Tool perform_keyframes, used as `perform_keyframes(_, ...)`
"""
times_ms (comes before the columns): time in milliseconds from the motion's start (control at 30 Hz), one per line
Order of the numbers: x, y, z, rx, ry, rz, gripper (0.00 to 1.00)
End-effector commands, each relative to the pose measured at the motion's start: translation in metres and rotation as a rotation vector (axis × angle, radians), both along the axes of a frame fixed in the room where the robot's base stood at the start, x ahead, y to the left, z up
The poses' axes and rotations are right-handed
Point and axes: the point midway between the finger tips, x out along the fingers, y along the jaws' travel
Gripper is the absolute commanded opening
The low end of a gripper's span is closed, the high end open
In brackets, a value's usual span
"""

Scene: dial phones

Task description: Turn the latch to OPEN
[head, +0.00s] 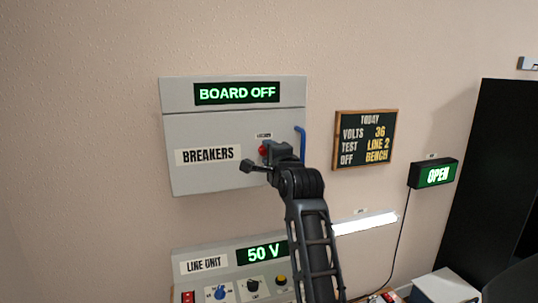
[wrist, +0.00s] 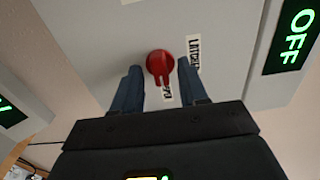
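The red latch (head: 263,150) is a small round knob on the front of the grey breaker box (head: 210,125), partly hidden behind my gripper in the head view. In the wrist view the red latch (wrist: 159,63) has a raised grip that points down the picture. A label reading roughly "LATCHED" (wrist: 194,52) sits to its right, and another label below it is mostly hidden. My gripper (wrist: 160,68) is open, with one blue-grey finger on each side of the latch. A gap shows on both sides, so it does not look clamped.
A blue handle (head: 301,143) stands on the box's right side. The box display (head: 237,93) reads "BOARD OFF". A line unit (head: 215,265) showing "50 V" is below, a chalkboard (head: 366,139) is to the right, and a lit "OPEN" sign (head: 434,174) hangs beyond it.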

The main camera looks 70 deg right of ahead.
Motion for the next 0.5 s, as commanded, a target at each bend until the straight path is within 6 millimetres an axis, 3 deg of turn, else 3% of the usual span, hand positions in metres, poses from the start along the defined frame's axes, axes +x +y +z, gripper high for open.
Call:
perform_keyframes(267,-0.002,0.003,0.000,-0.001,0.000,0.002,0.43)
perform_keyframes(500,-0.024,0.030,-0.002,-0.003,0.003,0.003,0.43)
